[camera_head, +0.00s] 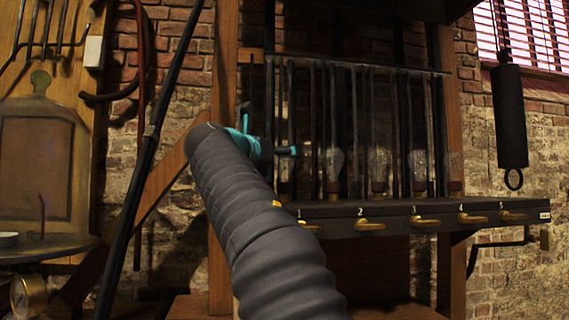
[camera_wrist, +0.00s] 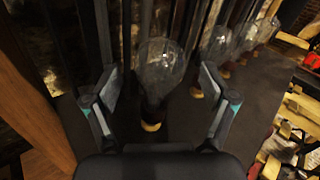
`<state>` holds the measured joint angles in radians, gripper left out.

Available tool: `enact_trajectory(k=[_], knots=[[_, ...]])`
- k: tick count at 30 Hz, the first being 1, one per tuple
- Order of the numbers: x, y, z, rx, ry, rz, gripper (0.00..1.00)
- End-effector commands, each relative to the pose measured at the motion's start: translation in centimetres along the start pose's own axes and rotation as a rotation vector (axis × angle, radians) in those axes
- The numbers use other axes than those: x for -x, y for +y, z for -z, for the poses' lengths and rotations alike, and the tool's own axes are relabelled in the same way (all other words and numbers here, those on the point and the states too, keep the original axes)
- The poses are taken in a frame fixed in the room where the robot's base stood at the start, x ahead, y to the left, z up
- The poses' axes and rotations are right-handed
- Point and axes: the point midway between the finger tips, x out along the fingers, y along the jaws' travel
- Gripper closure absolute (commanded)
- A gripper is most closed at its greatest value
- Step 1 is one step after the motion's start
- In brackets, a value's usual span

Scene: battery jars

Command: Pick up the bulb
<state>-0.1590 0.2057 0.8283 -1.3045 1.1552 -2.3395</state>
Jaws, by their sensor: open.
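A clear glass bulb (camera_wrist: 158,68) with a brass-coloured base stands in the middle of the wrist view. My gripper (camera_wrist: 160,82) is open, with one finger on each side of this bulb in the picture. Gaps show between the glass and both fingers; I cannot tell how deep the bulb sits between them. In the head view, my gripper (camera_head: 272,150) is at the left end of the numbered shelf, by position 1. The bulb there is mostly hidden behind my gripper and the rods.
More bulbs (camera_head: 334,163) stand in a row to the right, also in the wrist view (camera_wrist: 220,42). Dark vertical rods (camera_head: 355,125) stand close around them. The dark shelf (camera_head: 390,208) has numbered brass levers (camera_head: 370,225) along its front. A wooden post (camera_head: 224,80) stands at left.

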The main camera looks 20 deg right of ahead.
Motion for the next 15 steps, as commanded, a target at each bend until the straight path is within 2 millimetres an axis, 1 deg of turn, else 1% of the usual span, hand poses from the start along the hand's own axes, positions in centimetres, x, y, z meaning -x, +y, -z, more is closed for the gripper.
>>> enact_trajectory(k=[1, 4, 11, 14, 15], knots=[[-0.59, -0.08, -0.04, -0.001, 0.001, 0.003, 0.16], [-1.13, -0.02, -0.01, 0.000, 0.000, 0.001, 0.16], [-1.20, -0.01, -0.01, 0.000, 0.000, 0.000, 0.16], [-1.19, -0.01, 0.00, 0.000, 0.000, 0.000, 0.39], [-1.19, -0.01, -0.01, 0.000, 0.000, 0.000, 0.49]])
